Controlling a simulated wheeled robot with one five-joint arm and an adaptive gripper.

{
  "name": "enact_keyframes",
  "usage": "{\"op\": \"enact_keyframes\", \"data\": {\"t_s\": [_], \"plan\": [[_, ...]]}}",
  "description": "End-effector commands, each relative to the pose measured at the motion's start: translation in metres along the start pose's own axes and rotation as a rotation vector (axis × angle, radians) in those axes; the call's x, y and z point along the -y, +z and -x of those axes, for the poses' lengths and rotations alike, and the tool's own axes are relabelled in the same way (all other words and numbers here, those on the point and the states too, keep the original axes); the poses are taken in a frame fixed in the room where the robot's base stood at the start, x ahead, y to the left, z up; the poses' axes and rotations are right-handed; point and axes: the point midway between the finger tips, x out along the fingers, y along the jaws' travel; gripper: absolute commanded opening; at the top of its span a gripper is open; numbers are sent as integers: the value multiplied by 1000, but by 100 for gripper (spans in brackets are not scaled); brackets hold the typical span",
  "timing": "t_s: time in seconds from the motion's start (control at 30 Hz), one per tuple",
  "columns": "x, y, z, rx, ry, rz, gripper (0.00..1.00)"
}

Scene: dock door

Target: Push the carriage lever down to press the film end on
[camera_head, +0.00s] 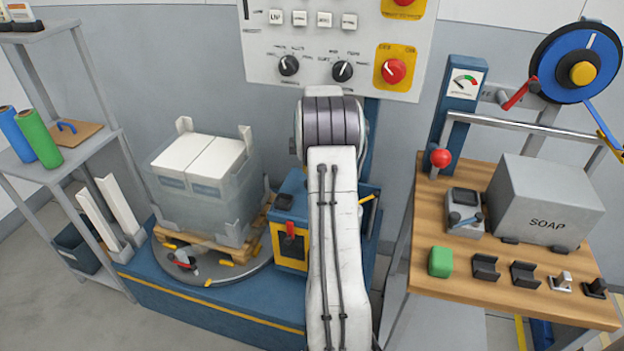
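The carriage (272,213) is a blue box with a yellow front panel, beside the turntable. A red lever (291,231) sticks out at its front. I cannot tell whether this is the carriage lever. A yellow handle-like piece (369,198) shows at the right side of the carriage. My arm stands in front and hides the middle of it. A stack of white boxes (203,160) wrapped in clear film sits on a wooden pallet (212,241) to the left. I cannot make out the film end. My gripper does not show.
The pallet stands on a round turntable (240,275) on a blue base. A bench (480,262) at the right holds a SOAP carton (541,203), a green block (440,262) and several small fixtures. A control panel (330,45) hangs behind. A shelf (75,150) stands at the left.

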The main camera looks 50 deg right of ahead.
Motion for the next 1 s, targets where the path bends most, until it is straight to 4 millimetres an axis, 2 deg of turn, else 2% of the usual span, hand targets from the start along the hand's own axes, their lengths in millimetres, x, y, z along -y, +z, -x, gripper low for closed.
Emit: {"op": "enact_keyframes", "data": {"t_s": [1.0], "plan": [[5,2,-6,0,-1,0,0]]}}
